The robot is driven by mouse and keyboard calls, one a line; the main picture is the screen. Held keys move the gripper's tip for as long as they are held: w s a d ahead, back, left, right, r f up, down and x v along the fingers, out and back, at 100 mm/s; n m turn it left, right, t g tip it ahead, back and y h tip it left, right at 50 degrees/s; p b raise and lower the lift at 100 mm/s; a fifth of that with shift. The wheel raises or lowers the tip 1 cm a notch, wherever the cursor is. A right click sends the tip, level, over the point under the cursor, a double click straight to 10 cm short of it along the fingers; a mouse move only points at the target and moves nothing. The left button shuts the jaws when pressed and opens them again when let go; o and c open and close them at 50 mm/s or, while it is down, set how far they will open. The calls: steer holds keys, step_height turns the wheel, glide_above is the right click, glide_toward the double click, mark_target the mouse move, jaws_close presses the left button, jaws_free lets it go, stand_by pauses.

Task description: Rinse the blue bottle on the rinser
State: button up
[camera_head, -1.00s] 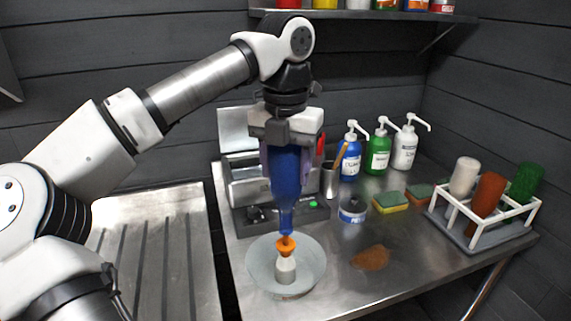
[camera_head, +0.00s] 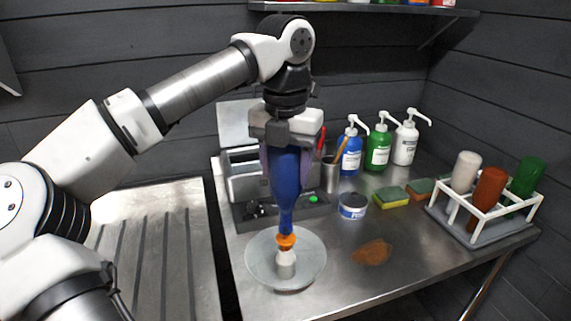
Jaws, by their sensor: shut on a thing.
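The blue bottle (camera_head: 285,190) is upside down in my gripper (camera_head: 286,158), neck pointing straight down. My gripper is shut on its body, and the fingers cover part of its sides. The rinser (camera_head: 262,268) is a pale round dish with a grey-white post topped by an orange piece (camera_head: 286,241). The bottle's mouth is at the orange piece, right above the post; whether the mouth sits over the nozzle or only touches it I cannot tell.
A white rack (camera_head: 458,212) with white, brown and green inverted bottles stands at the right. A tin (camera_head: 352,206), sponges (camera_head: 390,197), pump bottles (camera_head: 378,150) and a metal cup (camera_head: 330,174) stand behind. A brown stain (camera_head: 372,252) marks the counter. A ribbed drainboard (camera_head: 150,250) lies left.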

steer(key=shift+f+b, duration=0.5)
steer(key=shift+f, duration=0.35)
stand_by(0.8)
steer(key=shift+f+b, duration=0.65)
steer(key=shift+f, duration=0.35)
steer(key=shift+r+p, duration=0.85)
steer(key=shift+r, duration=0.2)
steer(key=shift+f, duration=0.2)
steer(key=shift+f+b, duration=0.75)
steer(key=shift+f, duration=0.1)
stand_by(0.3)
steer(key=shift+r+p, duration=0.85)
steer(key=shift+r, duration=0.2)
steer(key=shift+f, duration=0.2)
